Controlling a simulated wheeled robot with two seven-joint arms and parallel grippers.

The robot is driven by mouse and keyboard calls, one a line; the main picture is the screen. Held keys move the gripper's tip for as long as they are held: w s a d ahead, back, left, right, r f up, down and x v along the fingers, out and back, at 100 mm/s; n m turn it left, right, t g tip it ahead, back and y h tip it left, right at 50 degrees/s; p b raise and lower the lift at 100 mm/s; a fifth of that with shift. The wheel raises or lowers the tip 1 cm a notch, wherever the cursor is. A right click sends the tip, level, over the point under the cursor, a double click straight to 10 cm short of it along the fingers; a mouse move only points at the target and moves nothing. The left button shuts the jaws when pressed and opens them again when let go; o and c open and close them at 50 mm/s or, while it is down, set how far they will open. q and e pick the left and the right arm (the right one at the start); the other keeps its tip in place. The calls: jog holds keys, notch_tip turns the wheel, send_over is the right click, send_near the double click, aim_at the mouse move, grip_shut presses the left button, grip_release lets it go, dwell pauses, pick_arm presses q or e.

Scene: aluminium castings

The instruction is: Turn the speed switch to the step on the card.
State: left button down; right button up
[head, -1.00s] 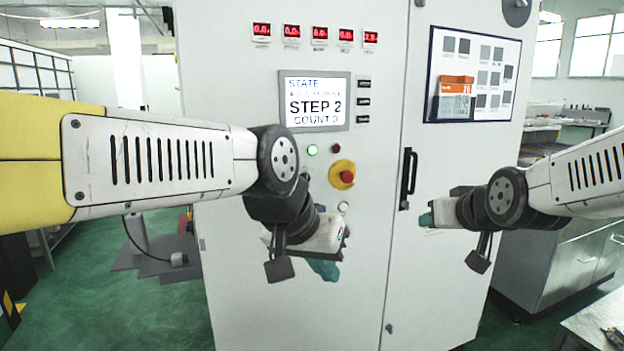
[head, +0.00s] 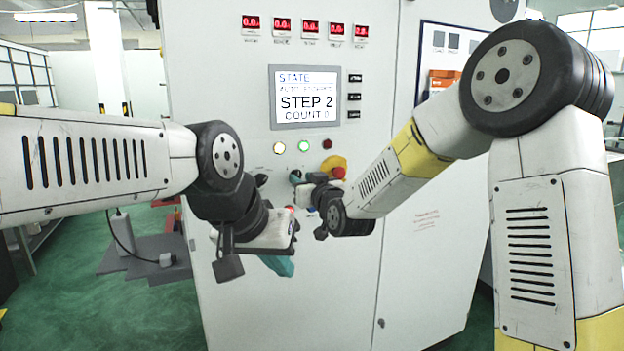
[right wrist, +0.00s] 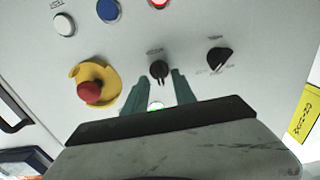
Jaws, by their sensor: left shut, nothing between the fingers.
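The cabinet's screen (head: 304,96) reads "STEP 2" and "COUNT 0". Two black rotary knobs sit on the panel; their labels are too small to read, so I cannot tell which is the speed switch. In the right wrist view one knob (right wrist: 159,70) lies between the teal fingertips of my right gripper (right wrist: 158,80), with a gap on each side. The other knob (right wrist: 218,58) is to the right. In the head view my right gripper (head: 300,181) is at the panel. My left gripper (head: 280,264) is shut and empty, lower down before the cabinet. An orange card (head: 440,78) is mostly hidden by my right arm.
A red emergency stop on a yellow base (right wrist: 92,90) is beside the right gripper's fingers. White (right wrist: 64,24) and blue (right wrist: 108,10) buttons are close by. A lit green lamp (head: 304,146) is above the knobs.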

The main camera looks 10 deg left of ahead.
jog(key=shift+x, duration=0.85)
grip_shut()
jog(key=shift+n, duration=0.3)
jog(key=n, duration=0.4)
jog(key=shift+s+a+n, duration=0.1)
jog(key=shift+n, duration=2)
jog(key=shift+f, duration=0.1)
